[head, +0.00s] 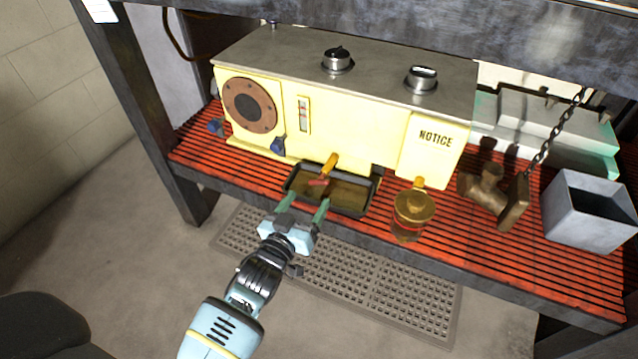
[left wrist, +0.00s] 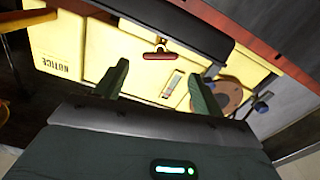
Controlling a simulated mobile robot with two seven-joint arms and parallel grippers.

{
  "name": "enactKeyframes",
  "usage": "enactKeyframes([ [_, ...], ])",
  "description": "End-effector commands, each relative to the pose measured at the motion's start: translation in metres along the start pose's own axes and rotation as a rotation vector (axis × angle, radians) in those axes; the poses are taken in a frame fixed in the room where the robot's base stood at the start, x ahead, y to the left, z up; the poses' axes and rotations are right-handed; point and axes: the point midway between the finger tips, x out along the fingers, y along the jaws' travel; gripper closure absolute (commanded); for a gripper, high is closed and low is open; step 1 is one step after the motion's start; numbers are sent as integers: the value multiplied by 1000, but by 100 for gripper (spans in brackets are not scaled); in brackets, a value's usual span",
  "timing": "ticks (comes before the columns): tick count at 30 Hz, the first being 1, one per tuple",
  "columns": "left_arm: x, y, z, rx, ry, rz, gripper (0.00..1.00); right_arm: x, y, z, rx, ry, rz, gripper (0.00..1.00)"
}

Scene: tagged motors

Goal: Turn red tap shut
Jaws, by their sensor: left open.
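The red tap (head: 318,183) has a short red handle on a brass spout at the lower front of the yellow machine (head: 350,130), above a dark drip tray (head: 350,207). In the left wrist view the red handle (left wrist: 159,56) lies crosswise, ahead of and between the fingers. My left gripper (head: 307,199) is open, with its two green fingers pointing at the tap from the front. It also shows in the left wrist view (left wrist: 160,74), with nothing between its fingers and a gap to the handle. My right gripper is not in view.
Blue taps (head: 278,145) are left of the red one. A brass pot (head: 413,213) stands right of the tray, below another brass spout. A rusty fitting (head: 490,190) and a grey bin (head: 590,212) are farther right on the red slatted shelf (head: 205,150).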

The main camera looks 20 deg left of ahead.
Motion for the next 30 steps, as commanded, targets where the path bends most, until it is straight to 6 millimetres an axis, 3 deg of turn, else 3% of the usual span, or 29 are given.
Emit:
enactKeyframes([
  [7, 36, -1, 3, 0, 0, 0, 31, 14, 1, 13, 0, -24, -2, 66],
  [15, 66, -1, 2, 0, -2, 0, 31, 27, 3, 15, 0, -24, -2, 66],
  [27, 72, 0, 0, 0, -1, 0, 31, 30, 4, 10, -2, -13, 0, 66],
  [30, 72, 0, 0, 0, -1, 0, 44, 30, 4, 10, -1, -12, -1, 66],
])
